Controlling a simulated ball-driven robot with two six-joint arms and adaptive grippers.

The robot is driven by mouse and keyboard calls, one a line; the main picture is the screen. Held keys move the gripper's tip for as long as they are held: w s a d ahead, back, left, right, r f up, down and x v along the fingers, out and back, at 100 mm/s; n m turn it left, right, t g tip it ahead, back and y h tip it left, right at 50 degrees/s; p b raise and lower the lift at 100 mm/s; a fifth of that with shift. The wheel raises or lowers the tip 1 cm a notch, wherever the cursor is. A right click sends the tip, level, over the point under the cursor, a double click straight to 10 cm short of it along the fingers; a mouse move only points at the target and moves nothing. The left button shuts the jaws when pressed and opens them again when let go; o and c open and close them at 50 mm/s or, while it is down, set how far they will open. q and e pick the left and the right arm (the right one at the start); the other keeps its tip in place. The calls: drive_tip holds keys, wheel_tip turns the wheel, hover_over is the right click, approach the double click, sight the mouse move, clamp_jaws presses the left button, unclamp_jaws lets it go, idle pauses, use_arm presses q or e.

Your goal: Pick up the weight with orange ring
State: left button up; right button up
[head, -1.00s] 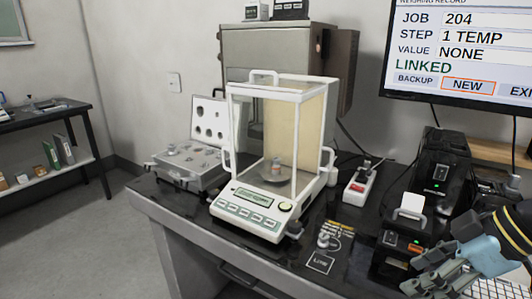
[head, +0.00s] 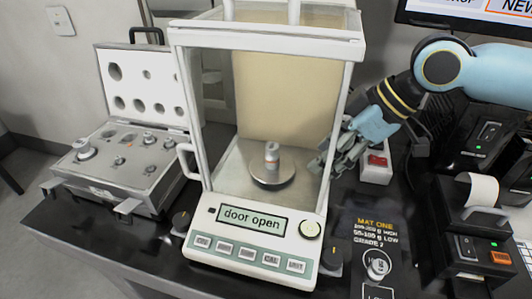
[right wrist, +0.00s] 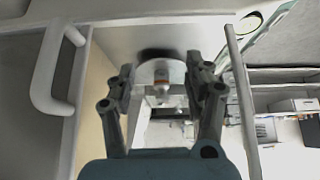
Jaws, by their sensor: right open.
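The small metal weight with an orange ring (head: 271,156) stands upright on the round pan (head: 258,182) inside the balance (head: 250,222). The balance display reads "door open". My right gripper (head: 328,160) is at the right side of the weighing chamber, level with the pan and to the right of the weight. In the right wrist view, the open fingers of my right gripper (right wrist: 160,70) are spread, and the weight (right wrist: 162,84) shows in the gap between them, farther ahead. I see no contact with the weight. My left gripper is not in view.
A open case (head: 120,180) with several other weights stands left of the balance. A black mat (head: 365,235) with a small weight (head: 377,264) lies to the right. The chamber frame surrounds the pan.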

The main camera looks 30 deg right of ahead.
drive_tip(key=w+a, duration=0.6)
drive_tip(key=w, duration=0.1)
drive_tip(key=shift+a+b, duration=0.1)
drive_tip(key=shift+b, duration=0.2)
drive_tip(key=shift+w+a+f, duration=0.2)
drive_tip(key=shift+w+f, duration=0.1)
drive_tip(key=shift+f, duration=0.25)
drive_tip(key=shift+c, duration=0.4)
clamp_jaws()
